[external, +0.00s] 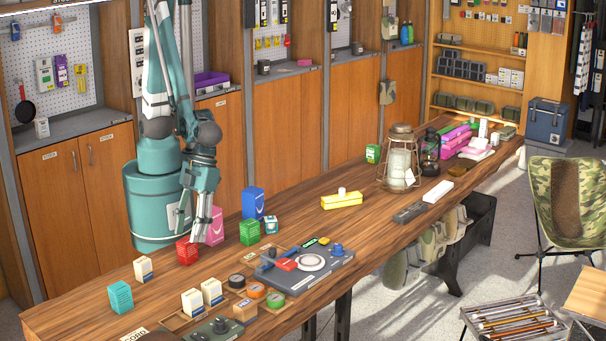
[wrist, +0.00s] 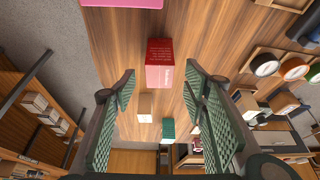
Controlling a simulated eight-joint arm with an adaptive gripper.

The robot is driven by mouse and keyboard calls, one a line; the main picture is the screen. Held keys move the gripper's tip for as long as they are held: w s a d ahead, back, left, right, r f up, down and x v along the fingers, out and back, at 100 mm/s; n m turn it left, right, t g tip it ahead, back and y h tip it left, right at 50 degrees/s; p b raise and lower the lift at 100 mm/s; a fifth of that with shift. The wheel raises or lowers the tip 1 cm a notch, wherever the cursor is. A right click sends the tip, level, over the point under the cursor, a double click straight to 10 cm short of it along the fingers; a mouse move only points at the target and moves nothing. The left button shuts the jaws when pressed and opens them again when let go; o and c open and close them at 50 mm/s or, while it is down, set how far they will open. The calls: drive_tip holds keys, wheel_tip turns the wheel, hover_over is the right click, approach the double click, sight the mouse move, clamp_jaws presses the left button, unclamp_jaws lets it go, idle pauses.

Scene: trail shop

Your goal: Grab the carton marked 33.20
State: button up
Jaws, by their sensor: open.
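Several cartons stand on the wooden counter, and I cannot read 33.20 on any of them. A red carton (external: 186,251) stands just below my gripper (external: 194,236); in the wrist view the red carton (wrist: 159,64) lies ahead, between the open fingers of my gripper (wrist: 160,78). The fingers do not appear to hold it. A pink carton (external: 215,226) is right beside it, partly hidden by my arm. A blue carton (external: 253,203) and a green carton (external: 250,233) stand further right. A teal carton (external: 120,297) and a cream carton (external: 143,268) stand left.
More cream cartons (external: 192,302) stand near the front edge. Tape rolls (external: 255,290) and a grey device (external: 305,268) lie to the right. A yellow box (external: 342,200) and a lantern (external: 400,160) are farther along the counter (external: 300,225). Bare wood lies left of the red carton.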

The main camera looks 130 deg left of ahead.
sight(187, 240)
drive_tip(key=shift+b+x, duration=0.55)
drive_tip(key=shift+x, duration=1.95)
drive_tip(key=shift+a, duration=0.15)
drive_tip(key=c, duration=1)
drive_tip(key=shift+r+p, duration=1.05)
drive_tip(key=shift+r, duration=3.9)
